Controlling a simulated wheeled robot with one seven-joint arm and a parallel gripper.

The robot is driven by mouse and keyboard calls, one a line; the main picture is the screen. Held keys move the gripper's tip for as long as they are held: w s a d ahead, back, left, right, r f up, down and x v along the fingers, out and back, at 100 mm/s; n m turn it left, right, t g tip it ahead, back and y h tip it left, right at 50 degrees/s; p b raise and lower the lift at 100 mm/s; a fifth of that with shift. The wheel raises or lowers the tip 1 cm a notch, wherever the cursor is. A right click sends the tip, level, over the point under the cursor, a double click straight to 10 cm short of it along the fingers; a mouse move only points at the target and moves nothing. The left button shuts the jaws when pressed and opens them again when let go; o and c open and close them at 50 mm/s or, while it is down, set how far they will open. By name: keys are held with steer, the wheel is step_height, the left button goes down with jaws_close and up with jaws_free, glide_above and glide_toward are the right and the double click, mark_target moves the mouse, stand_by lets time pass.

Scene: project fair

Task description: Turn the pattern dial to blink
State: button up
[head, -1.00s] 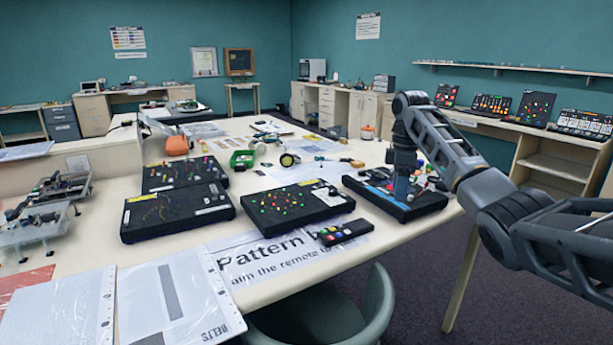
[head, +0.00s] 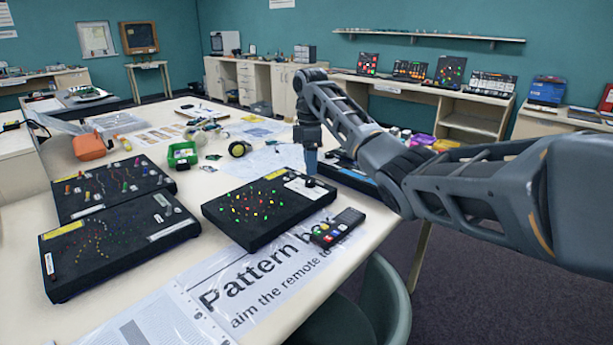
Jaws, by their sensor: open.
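The black pattern box (head: 228,222) lies on the white table, with red, yellow and green lights lit on its top. A pale label panel (head: 306,190) is at its far right end. My gripper (head: 311,176) points down over that end, its tips at or just above a small dark knob-like part there. I cannot tell whether they touch it. The jaws are open, but the gap is too small to see. The dial's setting cannot be read. A remote with coloured buttons (head: 338,227) lies beside the box's near right edge.
Two more black boards (head: 115,240) (head: 112,187) lie to the left. A green bin (head: 183,154) and an orange object (head: 89,147) stand behind. Another board (head: 345,176) is partly hidden behind my arm. A chair (head: 385,305) stands at the table's near edge.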

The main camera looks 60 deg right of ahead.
mark_target(310, 180)
steer(key=shift+f+p, duration=0.3)
steer(key=shift+f, duration=2.1)
steer(key=c, duration=1.1)
